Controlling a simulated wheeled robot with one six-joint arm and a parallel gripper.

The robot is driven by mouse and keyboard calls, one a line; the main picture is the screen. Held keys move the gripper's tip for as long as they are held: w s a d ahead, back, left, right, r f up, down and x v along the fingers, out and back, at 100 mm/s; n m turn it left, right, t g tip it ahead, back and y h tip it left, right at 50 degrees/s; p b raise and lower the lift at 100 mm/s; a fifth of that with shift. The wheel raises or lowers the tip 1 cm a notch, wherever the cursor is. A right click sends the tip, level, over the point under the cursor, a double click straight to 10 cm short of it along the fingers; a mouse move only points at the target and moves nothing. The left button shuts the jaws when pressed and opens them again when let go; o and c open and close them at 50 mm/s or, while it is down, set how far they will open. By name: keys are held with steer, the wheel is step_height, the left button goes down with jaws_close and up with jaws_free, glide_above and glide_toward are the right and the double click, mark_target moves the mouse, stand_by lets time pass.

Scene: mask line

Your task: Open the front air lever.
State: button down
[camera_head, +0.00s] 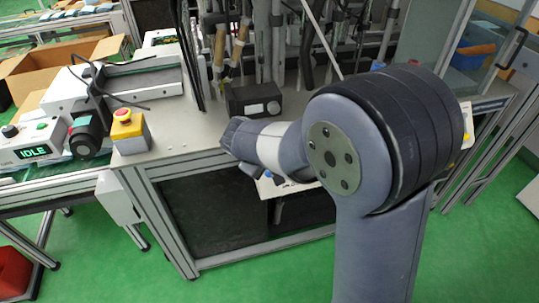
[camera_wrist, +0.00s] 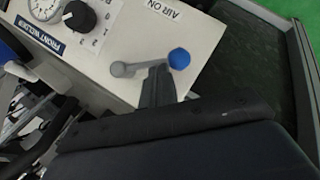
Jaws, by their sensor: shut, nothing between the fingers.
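The air lever (camera_wrist: 140,67) is a short grey handle with a round blue knob (camera_wrist: 179,59), on a white panel (camera_wrist: 215,25) in the wrist view. It points to the right from its grey pivot, under the "AIR ON" label (camera_wrist: 162,8). My gripper (camera_wrist: 158,82) is shut and empty. Its dark fingers are right beside the lever, just left of the knob, and overlap the handle's lower edge in the picture. I cannot tell whether they touch. In the head view my arm covers much of the panel.
On the panel are a black selector knob (camera_wrist: 79,16), a gauge (camera_wrist: 43,8) and a blue "FRONT WELDER" label (camera_wrist: 39,36). In the head view a yellow box with a red button (camera_head: 130,131) stands on the workbench (camera_head: 185,128), near a black box (camera_head: 253,100).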

steer(key=f+n+t+b, duration=0.1)
steer(key=b, duration=0.1)
steer(key=s+d+f+n+h+b, duration=0.1)
steer(key=n+b, duration=0.1)
steer(key=shift+f+t+b, duration=0.1)
steer(key=shift+t+b, duration=0.3)
steer(key=shift+s+d+f+n+t+h+b, duration=0.2)
steer(key=shift+d+n+t+h+b, duration=0.25)
steer(key=shift+n+b, duration=0.55)
steer(key=n+b, duration=0.1)
steer(key=d+n+t+b, duration=0.1)
steer(key=b, duration=0.1)
steer(key=shift+d+f+t, duration=0.15)
steer(key=shift+f+t, duration=0.05)
steer(key=shift+t, duration=0.05)
steer(key=shift+s+d, duration=0.1)
steer(key=shift+d, duration=0.05)
